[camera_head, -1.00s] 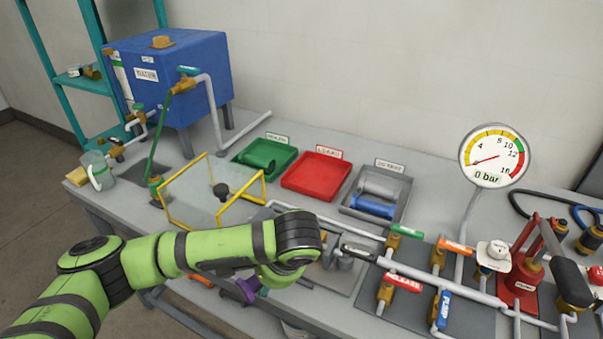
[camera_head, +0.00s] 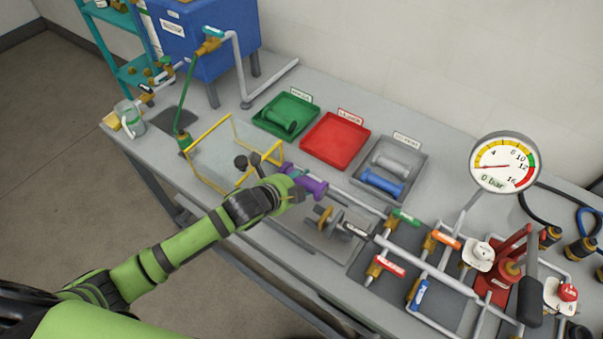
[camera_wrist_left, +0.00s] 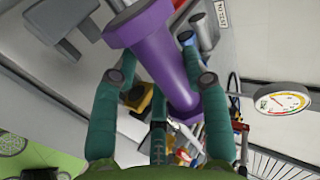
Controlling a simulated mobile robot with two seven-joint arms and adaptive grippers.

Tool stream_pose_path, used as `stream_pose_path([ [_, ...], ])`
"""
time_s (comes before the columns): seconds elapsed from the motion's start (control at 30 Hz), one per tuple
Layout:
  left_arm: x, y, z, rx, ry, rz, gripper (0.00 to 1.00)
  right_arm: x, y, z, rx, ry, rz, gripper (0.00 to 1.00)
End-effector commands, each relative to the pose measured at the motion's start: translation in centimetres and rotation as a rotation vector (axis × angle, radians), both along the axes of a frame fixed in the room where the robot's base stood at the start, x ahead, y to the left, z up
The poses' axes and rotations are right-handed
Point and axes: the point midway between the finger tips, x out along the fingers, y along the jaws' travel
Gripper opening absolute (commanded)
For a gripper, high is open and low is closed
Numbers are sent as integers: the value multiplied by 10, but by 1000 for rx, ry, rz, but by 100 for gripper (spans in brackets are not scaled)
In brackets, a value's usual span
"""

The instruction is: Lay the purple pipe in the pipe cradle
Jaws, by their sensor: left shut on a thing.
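The purple pipe (camera_head: 313,187) is flanged and is held above the bench by my left gripper (camera_head: 296,185). In the left wrist view the purple pipe (camera_wrist_left: 158,55) lies across between the teal fingers, which are shut on it. A grey fixture with brass-coloured parts (camera_head: 326,219), which looks like the pipe cradle, stands on a grey plate in front of the pipe, to its lower right. The pipe is apart from this fixture in the picture; the height between them is hard to judge. My right gripper is not in view.
A yellow-framed clear guard (camera_head: 207,138) stands just left of the gripper. Valves and a gauge (camera_head: 503,162) crowd the right.

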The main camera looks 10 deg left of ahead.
Motion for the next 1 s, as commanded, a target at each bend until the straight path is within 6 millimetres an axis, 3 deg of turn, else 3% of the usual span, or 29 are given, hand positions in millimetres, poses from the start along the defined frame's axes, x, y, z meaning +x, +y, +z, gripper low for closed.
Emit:
stream_pose_path([
  [0.23, 0, -1, -27, -5, 0, 1, 0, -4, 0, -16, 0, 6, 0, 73],
  [0.47, 0, -1, -55, -3, -2, 0, 0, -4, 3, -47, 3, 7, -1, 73],
  [1.0, 1, -2, -103, -4, -3, 0, 0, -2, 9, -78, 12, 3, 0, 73],
])
